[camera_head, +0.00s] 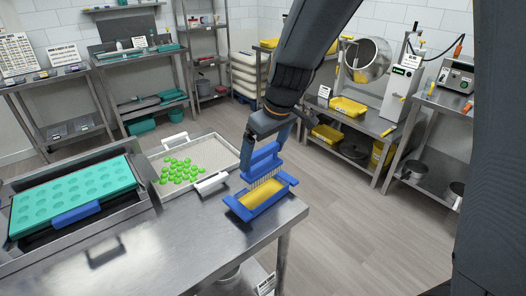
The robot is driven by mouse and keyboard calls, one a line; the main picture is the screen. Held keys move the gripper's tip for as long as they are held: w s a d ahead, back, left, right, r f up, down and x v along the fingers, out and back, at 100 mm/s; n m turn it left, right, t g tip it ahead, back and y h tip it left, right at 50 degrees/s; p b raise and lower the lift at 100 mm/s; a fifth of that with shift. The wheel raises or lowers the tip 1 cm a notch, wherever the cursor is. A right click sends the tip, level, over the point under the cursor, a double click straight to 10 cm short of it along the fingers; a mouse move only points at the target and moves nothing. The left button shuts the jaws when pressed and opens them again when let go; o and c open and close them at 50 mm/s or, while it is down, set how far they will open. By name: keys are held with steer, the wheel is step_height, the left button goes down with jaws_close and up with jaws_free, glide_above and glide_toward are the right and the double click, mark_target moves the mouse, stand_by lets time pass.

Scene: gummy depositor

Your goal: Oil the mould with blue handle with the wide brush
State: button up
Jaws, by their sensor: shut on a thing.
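The mould (92,190) is a teal sheet with rows of round cavities at the left, and a blue handle (77,214) sits on its front edge. My gripper (268,128) is shut on the wide brush (264,163), which has a blue block and pale bristles pointing down. The brush is just above a blue tray (245,213) with yellow oil (262,194) at the table's right end. The bristle tips are at or close to the oil; I cannot tell if they touch it.
A white-handled tray (222,145) with several green gummies (179,171) lies between the mould and the oil tray. The steel table (165,240) is bare in front. Benches with a steel drum (366,60) stand at the back right.

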mark_target(265, 168)
steer(key=shift+f+b, duration=3.1)
steer(key=shift+f, duration=0.9)
steer(key=shift+f, duration=0.2)
steer(key=shift+r, duration=0.1)
steer(key=shift+r+p, duration=1.9)
steer(key=shift+r, duration=0.8)
step_height(265, 168, up, 4)
steer(key=p, duration=0.3)
steer(key=shift+s, duration=0.1)
